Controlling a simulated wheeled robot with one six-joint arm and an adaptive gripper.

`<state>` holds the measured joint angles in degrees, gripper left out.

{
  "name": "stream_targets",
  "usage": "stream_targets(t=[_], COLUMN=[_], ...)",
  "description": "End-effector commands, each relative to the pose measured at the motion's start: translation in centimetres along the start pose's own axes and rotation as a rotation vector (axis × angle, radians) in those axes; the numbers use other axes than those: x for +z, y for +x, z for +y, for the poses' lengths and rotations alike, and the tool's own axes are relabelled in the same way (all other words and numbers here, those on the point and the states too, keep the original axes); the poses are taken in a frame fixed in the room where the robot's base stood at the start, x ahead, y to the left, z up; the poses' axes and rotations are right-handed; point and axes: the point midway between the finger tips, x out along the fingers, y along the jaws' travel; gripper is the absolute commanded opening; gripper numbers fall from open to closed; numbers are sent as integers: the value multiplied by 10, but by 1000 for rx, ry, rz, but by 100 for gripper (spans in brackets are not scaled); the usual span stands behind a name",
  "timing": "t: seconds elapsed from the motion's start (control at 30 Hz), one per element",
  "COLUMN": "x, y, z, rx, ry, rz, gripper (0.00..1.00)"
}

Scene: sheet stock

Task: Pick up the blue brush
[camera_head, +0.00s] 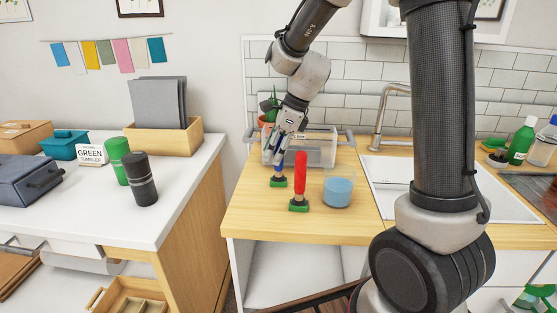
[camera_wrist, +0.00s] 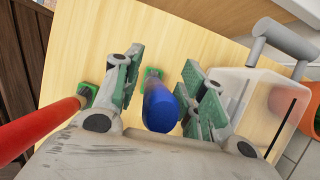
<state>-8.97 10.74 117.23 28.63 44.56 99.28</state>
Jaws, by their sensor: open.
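The blue brush (camera_head: 278,168) stands upright on its green base on the wooden counter. In the wrist view the blue brush (camera_wrist: 159,106) sits between the two open fingers of my gripper (camera_wrist: 160,88), with its rounded handle end toward the camera. My gripper (camera_head: 281,143) is directly above the brush in the head view, pointing down. The fingers are apart, and I cannot tell whether either one touches the handle. The lower part of the brush and its green base (camera_wrist: 153,72) show beyond the handle.
A red brush (camera_head: 300,178) stands close by, also visible in the wrist view (camera_wrist: 35,128). A cup of blue liquid (camera_head: 338,190) stands to the right. A clear bin (camera_head: 318,153) with grey handles is behind. The sink (camera_head: 385,180) lies further right.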

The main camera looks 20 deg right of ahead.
Motion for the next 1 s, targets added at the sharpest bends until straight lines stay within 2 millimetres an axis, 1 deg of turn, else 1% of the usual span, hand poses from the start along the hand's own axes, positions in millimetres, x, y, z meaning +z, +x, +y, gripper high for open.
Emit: stream_targets(t=[0.1,0.27,0.4,0.5,0.83,0.93,1.0], x=[0,0,0,0,1,6,11], y=[4,4,4,4,1,-10,-22], z=[0,0,0,0,0,0,0], rx=[0,0,0,0,-1,-2,-4], ry=[-1,-1,-1,-1,-2,-4,-4], rz=[0,0,0,0,-1,-3,-3], gripper=[41,41,16,0,0,0,0])
